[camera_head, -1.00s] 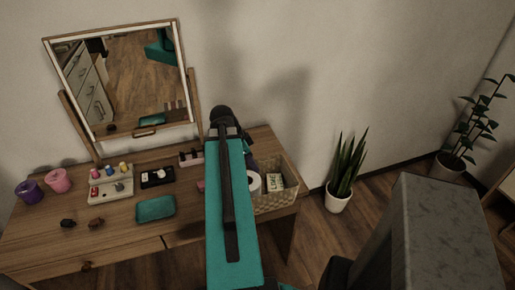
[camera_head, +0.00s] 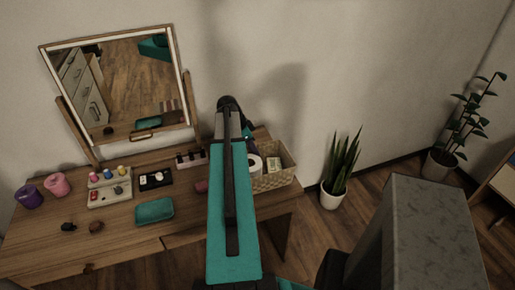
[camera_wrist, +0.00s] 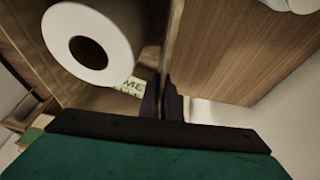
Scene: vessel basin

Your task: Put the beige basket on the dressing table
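The beige woven basket (camera_head: 274,181) is at the right end of the wooden dressing table (camera_head: 128,240); I cannot tell whether it rests on the top or hangs just above it. It holds a white paper roll (camera_head: 254,164), also large in the wrist view (camera_wrist: 112,32), and a small box with green lettering (camera_head: 274,163). In the head view my arm hides my gripper and the basket's left part. In the wrist view my gripper's dark fingers (camera_wrist: 162,100) are close together at the basket's wall, beside the roll, and look closed on it.
A tilted mirror (camera_head: 120,85), purple and pink cups (camera_head: 57,184), a tray of small bottles (camera_head: 110,192), a black palette (camera_head: 155,179) and a teal pouch (camera_head: 153,210) occupy the table's left and middle. A potted plant (camera_head: 334,195) stands on the floor at right.

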